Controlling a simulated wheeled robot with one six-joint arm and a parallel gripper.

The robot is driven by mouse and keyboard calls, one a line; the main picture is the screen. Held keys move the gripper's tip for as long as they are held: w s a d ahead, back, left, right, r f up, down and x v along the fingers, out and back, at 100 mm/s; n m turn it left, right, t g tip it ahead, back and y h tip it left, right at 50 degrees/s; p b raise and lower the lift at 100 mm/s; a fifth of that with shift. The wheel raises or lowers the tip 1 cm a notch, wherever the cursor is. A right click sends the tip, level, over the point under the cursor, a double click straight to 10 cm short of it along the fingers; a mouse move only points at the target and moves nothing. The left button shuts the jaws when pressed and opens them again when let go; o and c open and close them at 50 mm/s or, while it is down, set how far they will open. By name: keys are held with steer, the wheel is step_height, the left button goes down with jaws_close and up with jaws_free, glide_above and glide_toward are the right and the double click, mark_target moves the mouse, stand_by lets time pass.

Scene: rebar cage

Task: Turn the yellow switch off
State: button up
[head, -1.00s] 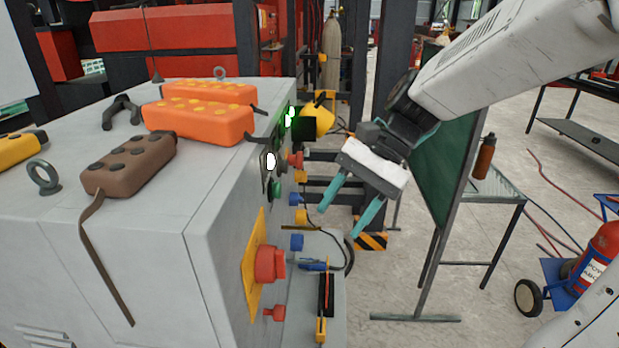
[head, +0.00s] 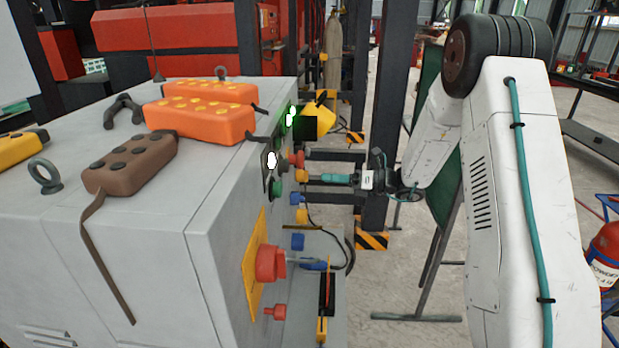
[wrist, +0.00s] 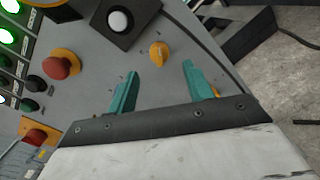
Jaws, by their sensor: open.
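The yellow switch (wrist: 158,54) is a small rounded knob on the grey panel in the wrist view. It lies just beyond the gap between my teal fingertips. My gripper (wrist: 161,72) is open, with one finger to each side and nothing held between them. In the head view, my gripper (head: 314,178) points left at the panel's side face, close to a small yellow knob (head: 301,176). The exact gap between fingertips and knob cannot be told, and the switch's setting is too small to read.
A red mushroom button (wrist: 60,66) and a white button on a black block (wrist: 120,20) flank the switch. Green lights (wrist: 8,35) line the panel's left. In the head view, a big red knob (head: 268,263) juts from the grey cabinet (head: 150,235); orange pendants (head: 200,120) lie on top.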

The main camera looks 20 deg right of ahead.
mark_target(302, 176)
steer(key=x, duration=0.6)
steer(key=shift+a, duration=0.25)
steer(key=shift+c, duration=0.3)
steer(key=c, duration=0.9)
